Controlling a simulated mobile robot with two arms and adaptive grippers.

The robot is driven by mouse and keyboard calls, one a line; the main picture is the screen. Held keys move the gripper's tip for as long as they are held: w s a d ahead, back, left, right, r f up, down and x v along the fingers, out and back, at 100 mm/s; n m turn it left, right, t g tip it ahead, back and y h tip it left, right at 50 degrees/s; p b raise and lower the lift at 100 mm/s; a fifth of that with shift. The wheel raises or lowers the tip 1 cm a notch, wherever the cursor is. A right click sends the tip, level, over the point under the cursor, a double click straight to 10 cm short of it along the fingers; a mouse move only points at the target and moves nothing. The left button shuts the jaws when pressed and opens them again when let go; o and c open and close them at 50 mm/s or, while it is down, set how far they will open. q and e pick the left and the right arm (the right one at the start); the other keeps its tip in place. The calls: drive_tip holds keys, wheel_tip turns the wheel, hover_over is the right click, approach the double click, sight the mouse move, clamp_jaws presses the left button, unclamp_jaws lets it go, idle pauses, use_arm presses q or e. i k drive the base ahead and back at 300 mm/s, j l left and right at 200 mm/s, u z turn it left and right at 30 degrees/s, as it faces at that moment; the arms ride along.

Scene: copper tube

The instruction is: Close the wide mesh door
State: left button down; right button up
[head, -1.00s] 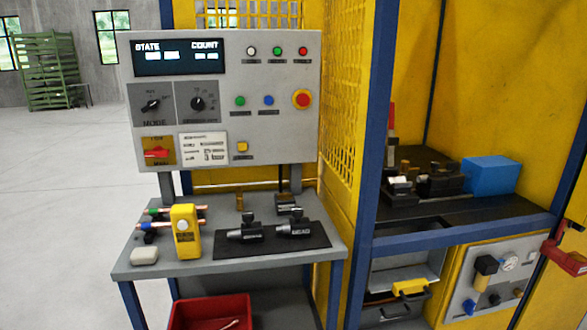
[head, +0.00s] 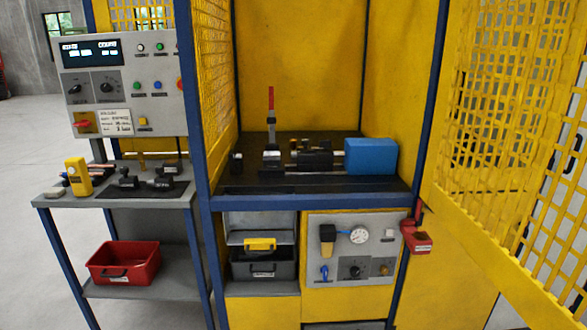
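The wide mesh door appears to be the yellow mesh panel (head: 487,217) at the right of the head view. It stands open, angled out from the blue post at the right of the cell opening toward me. Its near part runs out of the picture at the right. The cell front (head: 310,197) is open, with the machine inside in plain view. Neither my left nor my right gripper is in view.
Inside the cell are a blue block (head: 370,157) and dark fixtures. A red box (head: 416,238) hangs by the right post. A control panel (head: 120,85) and a side table (head: 110,200) with a red bin (head: 124,263) stand left. Grey floor is clear at far left.

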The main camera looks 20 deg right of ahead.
sight(534, 302)
drive_tip(key=k+l, duration=0.1)
drive_tip(key=l, duration=0.4)
drive_tip(key=k+l, duration=0.15)
drive_tip(key=l, duration=0.4)
drive_tip(key=k+l, duration=0.1)
drive_tip(key=l, duration=0.4)
drive_tip(key=k+l, duration=0.1)
drive_tip(key=l, duration=0.45)
drive_tip(key=k+l, duration=0.1)
drive_tip(key=l, duration=0.4)
drive_tip(key=i+l, duration=0.1)
drive_tip(key=l, duration=0.5)
